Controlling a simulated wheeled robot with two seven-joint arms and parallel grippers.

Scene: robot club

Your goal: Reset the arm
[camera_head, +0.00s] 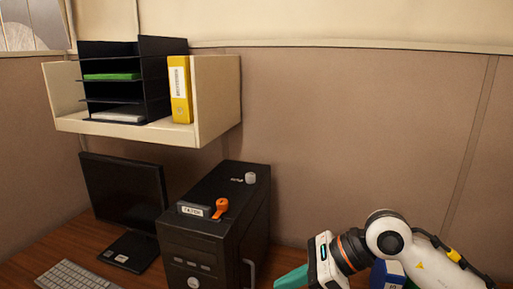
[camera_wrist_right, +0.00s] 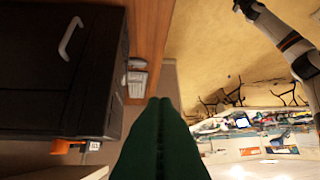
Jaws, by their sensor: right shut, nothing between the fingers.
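My right arm (camera_head: 385,238) comes in from the lower right of the head view, bent at a white joint. My right gripper (camera_head: 290,279) has green fingers pointing left, in front of the black case's right side and apart from it. In the right wrist view the green fingers (camera_wrist_right: 161,102) are pressed together with nothing between them. My left gripper does not show in the head view.
A black case (camera_head: 215,215) with an orange lever (camera_head: 220,207) and a grey knob (camera_head: 250,178) stands on the desk. A monitor (camera_head: 122,190) and keyboard (camera_head: 75,276) are left of it. A shelf (camera_head: 215,100) holds a black tray rack and yellow binder. A blue object (camera_head: 386,277) is partly hidden behind my right arm.

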